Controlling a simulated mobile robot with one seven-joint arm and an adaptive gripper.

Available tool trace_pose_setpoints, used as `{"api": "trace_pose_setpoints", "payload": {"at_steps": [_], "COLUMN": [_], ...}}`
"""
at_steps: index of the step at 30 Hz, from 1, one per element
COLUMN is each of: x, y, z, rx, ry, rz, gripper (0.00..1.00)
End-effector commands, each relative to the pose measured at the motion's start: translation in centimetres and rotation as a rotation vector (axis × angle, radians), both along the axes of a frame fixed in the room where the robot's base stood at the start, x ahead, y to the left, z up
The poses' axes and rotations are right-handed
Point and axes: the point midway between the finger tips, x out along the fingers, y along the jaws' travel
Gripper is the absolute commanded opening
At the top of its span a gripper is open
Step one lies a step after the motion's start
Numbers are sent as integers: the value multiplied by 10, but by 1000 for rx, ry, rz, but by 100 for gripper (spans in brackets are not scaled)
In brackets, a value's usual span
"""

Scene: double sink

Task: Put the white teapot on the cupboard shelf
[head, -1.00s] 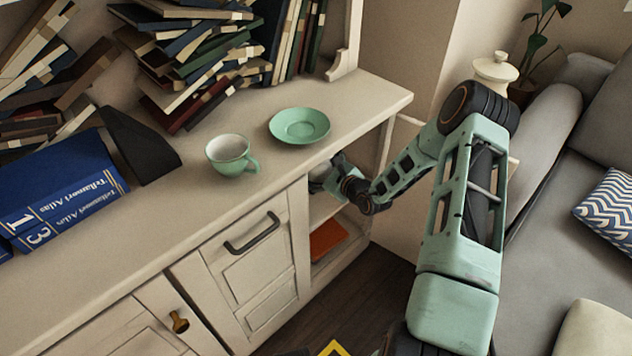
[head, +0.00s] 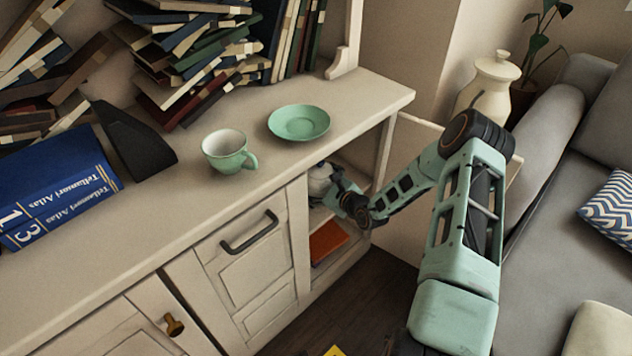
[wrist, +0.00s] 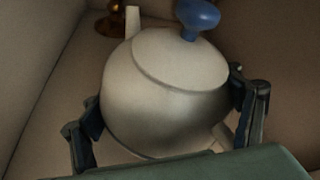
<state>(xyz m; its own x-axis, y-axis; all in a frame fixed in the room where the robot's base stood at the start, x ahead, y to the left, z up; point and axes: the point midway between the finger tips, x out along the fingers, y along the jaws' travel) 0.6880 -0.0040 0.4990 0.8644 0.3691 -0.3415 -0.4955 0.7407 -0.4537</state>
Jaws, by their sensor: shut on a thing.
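The white teapot (wrist: 165,85) with a blue lid knob is between the two fingers of my gripper (wrist: 170,115) in the wrist view, one finger against each side. In the head view the teapot (head: 319,180) shows in part inside the open cupboard, at the upper shelf (head: 318,214). My gripper (head: 335,187) reaches in from the right and is shut on it. In the wrist view the teapot stands close to the shelf surface (wrist: 55,105); I cannot tell whether its base touches it.
A brown, shiny object (wrist: 112,22) stands behind the teapot. An orange item (head: 327,241) lies in the lower compartment. A green cup (head: 227,152) and a green saucer (head: 299,123) sit on the countertop. A closed drawer front (head: 243,262) adjoins the cupboard's left side.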

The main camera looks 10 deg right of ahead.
Motion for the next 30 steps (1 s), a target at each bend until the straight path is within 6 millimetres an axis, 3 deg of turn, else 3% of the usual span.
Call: {"api": "trace_pose_setpoints", "payload": {"at_steps": [2, 3, 7, 19, 23, 30], "x": [1, 0, 0, -1, -18, -63], "y": [1, 0, 0, -1, -8, -28], "z": [0, -3, -2, 2, 10, 28], "rx": [1, 0, 0, 0, -2, -1], "ry": [-6, 1, 1, 1, 2, 3], "rz": [1, 1, 1, 0, 0, -1], "gripper": [36, 84, 98, 100, 100, 100]}}
